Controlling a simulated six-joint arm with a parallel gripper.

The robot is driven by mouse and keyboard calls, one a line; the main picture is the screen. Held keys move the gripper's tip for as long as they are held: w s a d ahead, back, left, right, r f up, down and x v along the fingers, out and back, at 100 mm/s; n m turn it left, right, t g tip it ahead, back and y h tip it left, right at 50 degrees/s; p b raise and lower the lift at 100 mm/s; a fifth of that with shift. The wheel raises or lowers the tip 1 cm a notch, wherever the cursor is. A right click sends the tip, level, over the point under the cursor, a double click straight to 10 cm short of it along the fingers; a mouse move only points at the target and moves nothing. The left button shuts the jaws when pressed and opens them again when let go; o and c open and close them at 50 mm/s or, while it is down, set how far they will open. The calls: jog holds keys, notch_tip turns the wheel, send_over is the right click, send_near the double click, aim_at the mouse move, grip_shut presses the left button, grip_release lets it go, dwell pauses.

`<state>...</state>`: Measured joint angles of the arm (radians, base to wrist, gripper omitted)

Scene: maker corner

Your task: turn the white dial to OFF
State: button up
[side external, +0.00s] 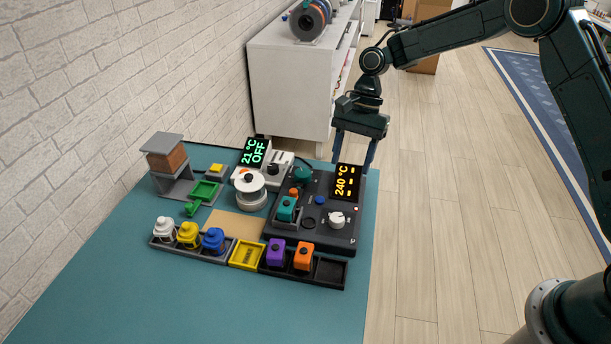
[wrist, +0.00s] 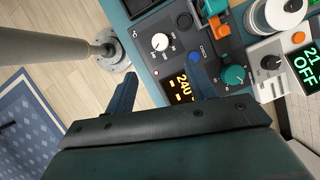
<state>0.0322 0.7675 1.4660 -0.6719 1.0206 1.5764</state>
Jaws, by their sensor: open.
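The white dial (side external: 337,219) sits at the front right of a dark control panel (side external: 255,237). In the wrist view the white dial (wrist: 160,41) shows small markings around it, too small to read, and I cannot tell its setting. My gripper (side external: 353,165) is open and empty, above the back right of the panel, behind the display (side external: 347,181) reading 240 °C. In the wrist view my gripper (wrist: 162,73) has its fingers spread apart, short of the dial and not touching it. The display (wrist: 181,88) is partly hidden by a finger.
On the panel are a teal knob (wrist: 234,75), a blue button (side external: 320,200) and a teal block (side external: 287,208). A white unit (side external: 278,169) with a black knob and a display (side external: 253,152) reading 21 °C OFF stands behind left.

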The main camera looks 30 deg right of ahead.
aim_at(337, 217)
jog(key=x, duration=1.3)
jog(key=shift+s+a+f, duration=0.1)
jog(key=shift+f, duration=0.2)
jog(key=c, duration=1)
